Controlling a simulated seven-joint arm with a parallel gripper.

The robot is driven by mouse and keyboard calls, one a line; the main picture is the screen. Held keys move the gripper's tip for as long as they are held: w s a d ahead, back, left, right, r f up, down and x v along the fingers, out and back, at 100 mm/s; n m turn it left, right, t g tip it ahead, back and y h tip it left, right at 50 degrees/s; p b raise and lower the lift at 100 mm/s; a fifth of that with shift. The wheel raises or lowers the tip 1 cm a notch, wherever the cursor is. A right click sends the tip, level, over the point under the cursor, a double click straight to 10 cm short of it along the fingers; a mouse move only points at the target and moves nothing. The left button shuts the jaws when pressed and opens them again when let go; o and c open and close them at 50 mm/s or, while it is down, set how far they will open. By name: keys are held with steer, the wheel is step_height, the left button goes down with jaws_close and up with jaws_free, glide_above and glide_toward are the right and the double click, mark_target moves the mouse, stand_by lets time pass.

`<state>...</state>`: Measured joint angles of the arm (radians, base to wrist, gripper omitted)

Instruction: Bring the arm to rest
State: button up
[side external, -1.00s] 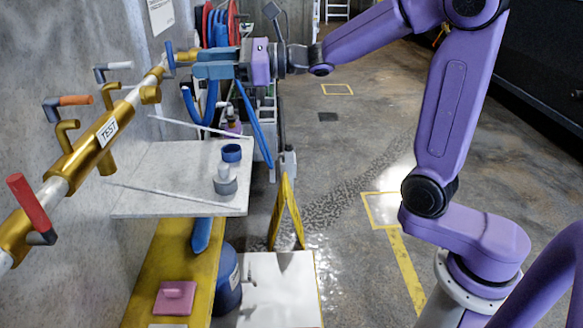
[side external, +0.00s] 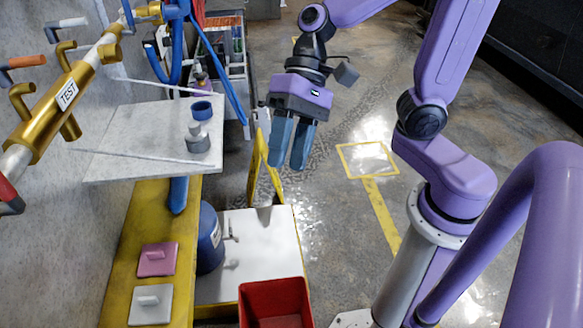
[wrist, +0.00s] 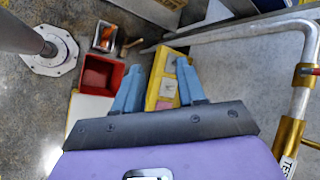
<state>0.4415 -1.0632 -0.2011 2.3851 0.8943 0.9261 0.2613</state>
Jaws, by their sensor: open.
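My gripper (side external: 290,143) hangs in free air in the side external view, its two blue fingers pointing down, apart and empty. It is right of the grey wall shelf (side external: 110,160) and above the floor near the yellow folding stand (side external: 262,165). In the wrist view my gripper (wrist: 158,85) also shows open, with nothing between the fingers. The gold pipe (side external: 50,110) with the TEST label and several coloured handles runs along the wall at left, away from the gripper.
The shelf holds a blue ring (side external: 202,110) and a grey jar (side external: 197,138). Below are a yellow bench (side external: 120,255) with pink and white pads, a blue drum (side external: 210,240), a white-topped box (side external: 255,245) and a red bin (side external: 275,300). Open floor lies right of the gripper.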

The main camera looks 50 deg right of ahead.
steer(key=s+d+f+n+t+h, duration=0.1)
steer(key=s+d+f+n+h, duration=0.1)
steer(key=d+n, duration=0.4)
steer(key=s+d+f+n+t+h, duration=0.1)
steer(key=s+d+f+n+h, duration=0.2)
steer(key=s+d+n+h, duration=0.2)
steer(key=shift+s+d+f+n+t, duration=0.3)
steer(key=shift+s+d+n, duration=0.6)
steer(key=shift+n, duration=1)
steer(key=shift+w+d, duration=0.2)
steer(key=shift+w, duration=0.05)
